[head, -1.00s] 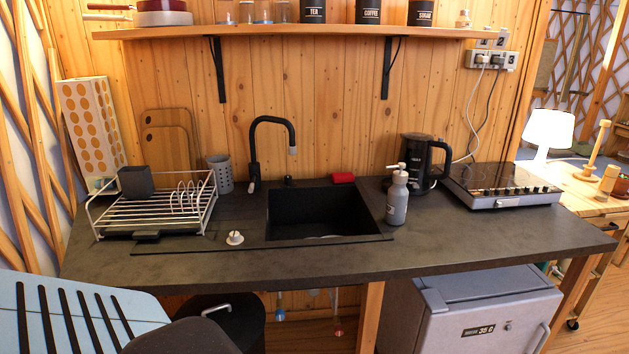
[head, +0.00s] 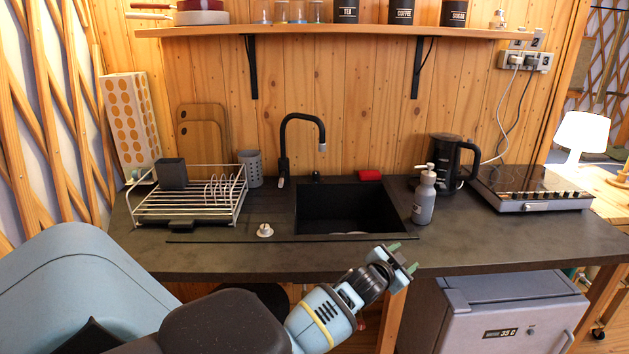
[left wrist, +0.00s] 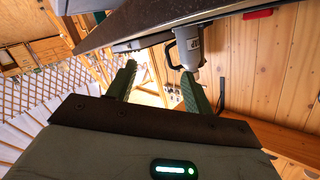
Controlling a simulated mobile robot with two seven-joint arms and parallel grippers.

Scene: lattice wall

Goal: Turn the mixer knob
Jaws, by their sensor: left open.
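The black mixer tap (head: 284,150) stands behind the sink, its neck arching right to a grey-tipped spout. A small lighter part (head: 281,183) shows low on its body; I cannot tell whether this is the knob. My left gripper (head: 404,257) is open and empty at the counter's front edge, right of and nearer than the tap. Its two green fingers also show in the left wrist view (left wrist: 157,82), with nothing between them. The tap is not recognisable in that view. My right gripper is out of view.
The black sink (head: 345,215) is in the dark counter (head: 500,245). A grey soap bottle (head: 424,200) and black kettle (head: 450,160) stand right of it. A dish rack (head: 190,205) and grey cup (head: 250,170) stand left. A shelf (head: 340,31) hangs above.

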